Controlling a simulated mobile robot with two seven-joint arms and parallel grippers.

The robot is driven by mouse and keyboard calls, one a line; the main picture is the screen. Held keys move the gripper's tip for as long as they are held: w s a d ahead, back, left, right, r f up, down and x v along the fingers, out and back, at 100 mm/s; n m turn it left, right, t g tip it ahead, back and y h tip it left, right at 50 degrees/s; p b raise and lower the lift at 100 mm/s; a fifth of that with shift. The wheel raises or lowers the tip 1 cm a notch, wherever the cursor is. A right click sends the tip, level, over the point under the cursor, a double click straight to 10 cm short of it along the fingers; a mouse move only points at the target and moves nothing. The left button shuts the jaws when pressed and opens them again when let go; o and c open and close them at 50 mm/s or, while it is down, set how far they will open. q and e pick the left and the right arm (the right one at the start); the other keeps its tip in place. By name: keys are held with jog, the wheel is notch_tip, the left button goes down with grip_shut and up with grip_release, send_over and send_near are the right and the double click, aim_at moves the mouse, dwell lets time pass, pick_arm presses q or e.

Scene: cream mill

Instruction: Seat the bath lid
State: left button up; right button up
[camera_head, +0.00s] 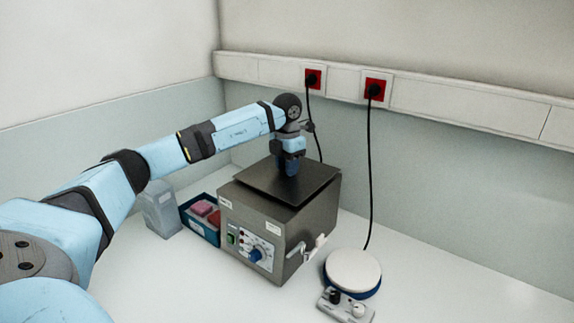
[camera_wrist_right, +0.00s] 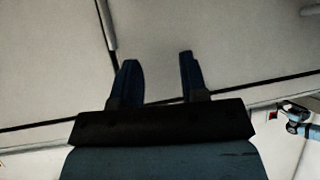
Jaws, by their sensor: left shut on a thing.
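The bath (camera_head: 262,240) is a grey metal box with a control panel on its front, standing on the white bench in the head view. The dark flat bath lid (camera_head: 311,184) lies over its top and looks slightly turned or tilted against the rim; I cannot tell whether it is flush. My left gripper (camera_head: 289,170) points down over the middle of the lid and is shut on the lid's knob, which the fingers hide. My right gripper (camera_wrist_right: 156,80) shows only in the right wrist view, with its fingers apart and nothing between them.
A blue tray with pink and red items (camera_head: 203,210) and a grey container (camera_head: 161,209) stand left of the bath. A round white-topped plate device (camera_head: 353,269) stands at its right. Black cables hang from red wall sockets (camera_head: 375,88). The bench at front left is clear.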

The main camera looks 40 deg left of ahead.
dwell(0.5)
pick_arm(q)
jog(key=shift+f, duration=0.5)
dwell(0.5)
jog(key=o, duration=1.4)
jog(key=shift+o, duration=0.2)
jog(key=shift+r+p, duration=1.2)
jog(key=shift+r, duration=0.35)
jog(key=shift+r+p, duration=1.1)
jog(key=shift+r, duration=0.4)
